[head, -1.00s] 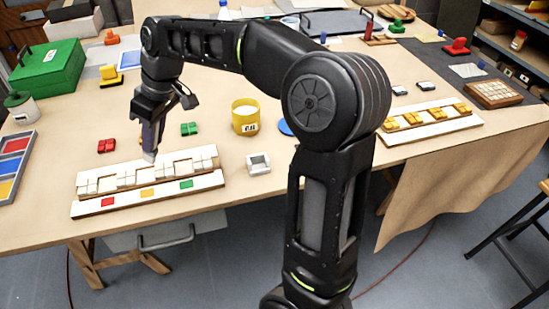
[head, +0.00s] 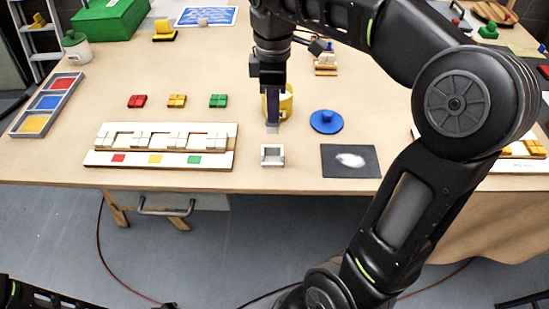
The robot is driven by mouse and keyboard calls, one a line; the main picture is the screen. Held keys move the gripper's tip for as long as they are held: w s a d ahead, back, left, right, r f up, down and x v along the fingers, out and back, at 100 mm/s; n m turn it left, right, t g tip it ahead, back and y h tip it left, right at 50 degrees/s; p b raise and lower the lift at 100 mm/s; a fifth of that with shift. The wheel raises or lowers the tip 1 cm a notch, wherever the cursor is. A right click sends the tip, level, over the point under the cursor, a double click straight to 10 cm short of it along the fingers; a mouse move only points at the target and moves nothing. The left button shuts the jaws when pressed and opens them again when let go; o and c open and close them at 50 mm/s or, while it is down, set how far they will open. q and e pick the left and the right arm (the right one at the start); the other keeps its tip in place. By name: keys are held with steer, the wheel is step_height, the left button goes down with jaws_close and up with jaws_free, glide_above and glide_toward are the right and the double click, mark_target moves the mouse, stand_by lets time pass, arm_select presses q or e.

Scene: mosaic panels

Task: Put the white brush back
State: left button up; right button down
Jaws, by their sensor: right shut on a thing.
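My right gripper (head: 272,92) points down over the table and is shut on the white brush (head: 272,128). Only the brush's pale lower end shows clearly below the dark, purplish jaw area; the rest is hidden. The brush's tip is a little above a small grey-white open square holder (head: 272,162) in the picture. I cannot tell the exact height gap. A yellow pot (head: 287,104) with white contents stands behind the gripper, partly hidden. My left gripper is not in view.
A white-tiled panel (head: 160,159) lies left of the holder, with red, yellow and green pairs of tiles behind it. A blue lid (head: 326,122) and a dark mat (head: 333,170) with a white smear lie to the right. A colour tray (head: 67,84) is far left.

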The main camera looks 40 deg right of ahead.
mark_target(273, 133)
steer(key=shift+f+b, duration=0.35)
step_height(273, 133, down, 3)
steer(key=b, duration=0.2)
steer(key=shift+r+b, duration=0.15)
steer(key=shift+b, duration=0.2)
step_height(273, 133, down, 2)
steer(key=shift+f+p, duration=0.1)
steer(key=shift+p, duration=0.35)
steer(key=shift+f, duration=0.3)
steer(key=shift+f, duration=0.1)
step_height(273, 133, down, 4)
steer(key=shift+r, duration=0.2)
